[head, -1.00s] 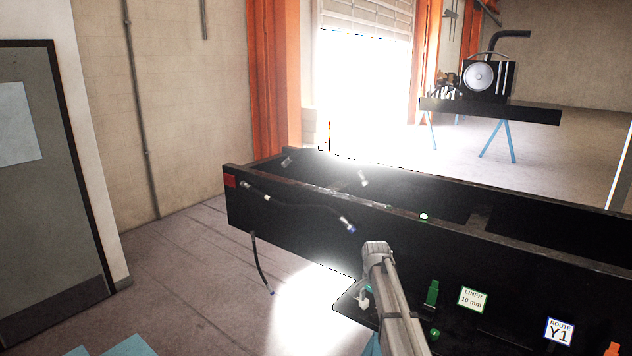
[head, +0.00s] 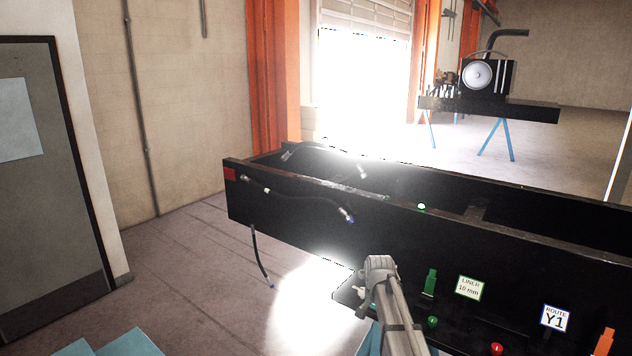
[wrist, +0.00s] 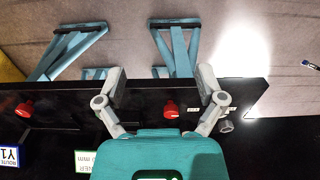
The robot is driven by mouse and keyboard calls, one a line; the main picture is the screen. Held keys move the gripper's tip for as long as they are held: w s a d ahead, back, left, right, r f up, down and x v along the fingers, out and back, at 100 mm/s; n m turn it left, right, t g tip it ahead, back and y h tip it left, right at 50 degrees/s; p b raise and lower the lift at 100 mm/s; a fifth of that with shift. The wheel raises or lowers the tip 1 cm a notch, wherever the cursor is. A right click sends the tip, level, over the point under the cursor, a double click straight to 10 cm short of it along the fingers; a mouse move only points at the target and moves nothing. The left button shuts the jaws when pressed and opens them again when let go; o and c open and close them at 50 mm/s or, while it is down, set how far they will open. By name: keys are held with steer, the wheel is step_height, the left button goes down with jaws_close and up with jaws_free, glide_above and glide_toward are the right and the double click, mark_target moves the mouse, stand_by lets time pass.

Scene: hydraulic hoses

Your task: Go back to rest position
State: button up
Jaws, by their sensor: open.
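My gripper (wrist: 162,87) is open and empty in the wrist view, its two grey fingers wide apart. It hangs over the edge of a black shelf (wrist: 60,103), and a red knob (wrist: 171,110) shows between the fingers with no visible grip on it. In the head view, my grey arm (head: 391,300) reaches up in front of the long black frame (head: 290,225); I cannot make out the fingers there.
A black hose (head: 300,202) runs along the frame, and another hose (head: 259,258) hangs at its left end. Blue trestles (wrist: 174,45) stand below. Floor at left is clear.

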steer(key=s+f+n+b, duration=0.3)
steer(key=s+f, duration=0.1)
steer(key=s, duration=0.7)
steer(key=s+f+n+b, duration=0.4)
steer(key=s, duration=0.6)
steer(key=shift+s+a, duration=0.15)
steer(key=shift+s, duration=0.25)
stand_by(0.7)
